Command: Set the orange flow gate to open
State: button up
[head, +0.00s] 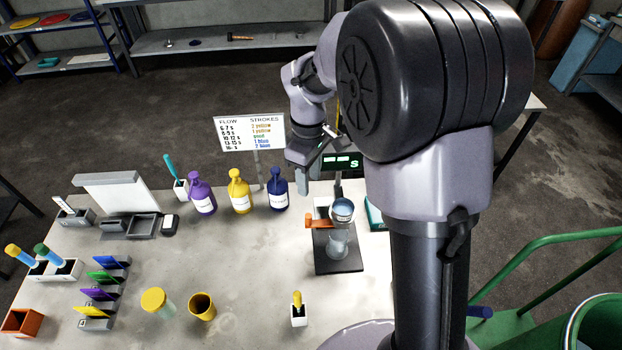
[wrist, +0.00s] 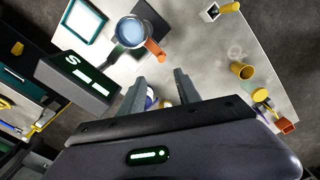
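The orange flow gate (head: 318,223) sticks out to the left of the disperser column's funnel cup (head: 342,209), which holds blue liquid. A clear beaker (head: 338,244) stands below on the dark base (head: 340,264). In the wrist view the orange gate (wrist: 155,52) shows beside the blue-filled cup (wrist: 131,31), beyond my fingertips. My gripper (wrist: 158,82) has its two fingers apart with nothing held between them. In the head view my gripper (head: 303,182) hangs above and behind the gate, apart from it. My arm partly hides the right side of the bench.
A display (head: 343,161) reading "S" stands behind the column and looms close at left in the wrist view (wrist: 80,82). Purple (head: 202,194), yellow (head: 240,192) and blue (head: 278,190) bottles stand left of my gripper.

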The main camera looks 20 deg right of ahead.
aim_at(308, 214)
jog(key=f+b, duration=0.1)
jog(key=f, duration=0.6)
jog(key=f+b, duration=0.1)
jog(key=f, duration=0.6)
jog(key=shift+s+a+f, duration=0.1)
jog(key=shift+a+f, duration=0.1)
jog(key=shift+d+f, duration=0.1)
jog(key=shift+f, duration=0.3)
grip_shut()
jog(key=shift+r, duration=0.1)
